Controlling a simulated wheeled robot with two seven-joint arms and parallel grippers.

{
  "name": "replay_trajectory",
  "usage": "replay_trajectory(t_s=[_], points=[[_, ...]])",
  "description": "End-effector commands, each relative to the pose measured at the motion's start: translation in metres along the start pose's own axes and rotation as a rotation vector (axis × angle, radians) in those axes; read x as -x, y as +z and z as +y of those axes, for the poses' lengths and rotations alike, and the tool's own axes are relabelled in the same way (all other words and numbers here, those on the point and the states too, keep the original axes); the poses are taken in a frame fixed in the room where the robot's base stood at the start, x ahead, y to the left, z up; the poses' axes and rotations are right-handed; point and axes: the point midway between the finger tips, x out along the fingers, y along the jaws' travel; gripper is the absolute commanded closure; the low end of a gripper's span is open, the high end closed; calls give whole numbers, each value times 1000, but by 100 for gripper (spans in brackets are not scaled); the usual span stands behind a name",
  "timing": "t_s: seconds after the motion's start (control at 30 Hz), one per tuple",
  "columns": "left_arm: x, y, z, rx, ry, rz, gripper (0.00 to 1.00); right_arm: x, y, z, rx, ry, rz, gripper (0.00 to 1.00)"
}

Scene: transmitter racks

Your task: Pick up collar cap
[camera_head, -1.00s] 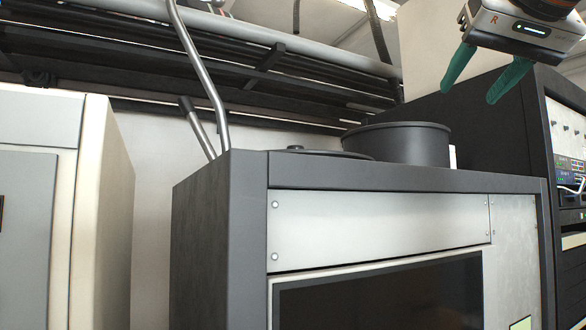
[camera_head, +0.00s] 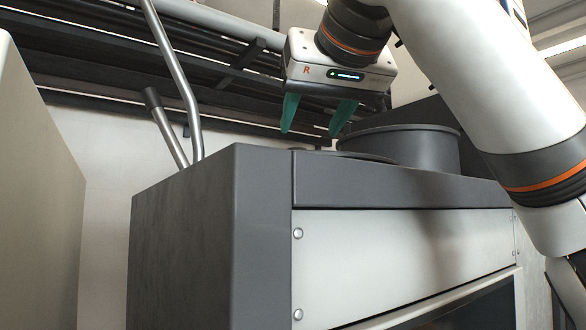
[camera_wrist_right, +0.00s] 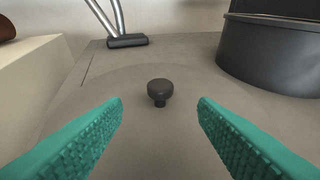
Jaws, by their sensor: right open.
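The collar cap, a flat dark disc with a small round knob, lies on top of the grey cabinet. In the head view its thin edge (camera_head: 362,157) shows beside the dark round collar. In the right wrist view its knob (camera_wrist_right: 160,91) stands upright, centred between the fingers. My right gripper (camera_head: 311,132) is open and empty, with green fingers pointing down above the cap. In the right wrist view the right gripper (camera_wrist_right: 160,102) has one finger on each side of the knob, apart from it. My left gripper is not in view.
A dark round collar (camera_head: 405,148) stands on the cabinet (camera_head: 400,187) to the right of the cap. Bent metal pipes (camera_head: 181,85) rise at the left, their base (camera_wrist_right: 127,41) showing in the wrist view. Cable trays run behind.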

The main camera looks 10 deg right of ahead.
Motion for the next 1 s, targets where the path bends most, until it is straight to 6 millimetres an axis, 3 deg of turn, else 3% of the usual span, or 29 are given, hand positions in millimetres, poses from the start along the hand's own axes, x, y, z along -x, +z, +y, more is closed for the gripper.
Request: replay_trajectory(t_s=[0.1,0.23,0.37,0.5,0.63,0.93,1.0], points=[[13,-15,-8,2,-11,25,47,-19,3,-1,0,-2,3,46],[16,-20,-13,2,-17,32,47,-30,1,0,0,-1,2,46],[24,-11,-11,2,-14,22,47,-39,4,-1,0,-2,3,46],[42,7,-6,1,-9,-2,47,-59,8,-1,1,-1,4,46],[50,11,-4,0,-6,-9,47,-76,6,-2,-1,-2,4,46],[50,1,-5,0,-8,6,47,-84,2,-1,-2,0,1,46],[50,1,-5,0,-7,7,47,-84,3,-1,-2,0,1,55]])
